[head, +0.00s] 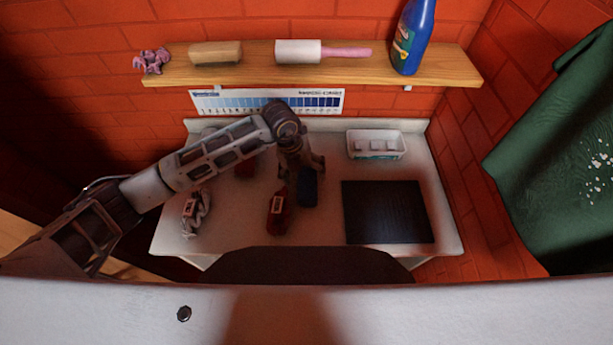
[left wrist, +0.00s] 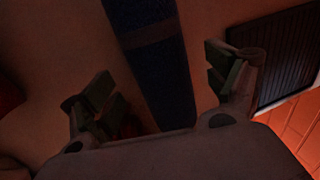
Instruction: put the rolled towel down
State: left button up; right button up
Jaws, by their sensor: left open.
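The rolled towel looks to be the dark blue roll (head: 308,188) lying on the white table, just below my left gripper in the head view. In the left wrist view the blue roll (left wrist: 155,60) runs between the fingers, with a darker band across it. My left gripper (head: 302,168) is open and points down over the far end of the roll. In the left wrist view its fingers (left wrist: 163,78) stand apart on either side of the roll, with gaps visible. Whether a finger touches it I cannot tell. My right gripper is not in view.
On the white table (head: 334,225) a dark red item (head: 278,211) lies close left of the roll. A black ridged mat (head: 387,212) is to the right, a white tray (head: 375,144) behind it. A wooden shelf (head: 440,70) holds a blue bottle (head: 412,38).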

aim_at(306, 173)
pick_arm(q)
jog(key=shift+x, duration=0.8)
jog(key=c, duration=1.2)
jog(key=shift+r, duration=0.15)
jog(key=shift+c, duration=0.3)
jog(key=shift+d+r+b+v, duration=0.1)
jog(key=shift+d+b+v, duration=0.25)
jog(key=shift+v, duration=1.25)
jog(key=shift+d+r+b+v, duration=0.1)
jog(key=shift+d+b+v, duration=0.25)
jog(key=shift+v, duration=1.2)
jog(key=shift+d+r+b+v, duration=0.1)
jog(key=shift+d+b+v, duration=0.2)
jog(key=shift+v, duration=1.3)
jog(key=shift+d+f, duration=0.1)
jog(key=shift+d, duration=0.05)
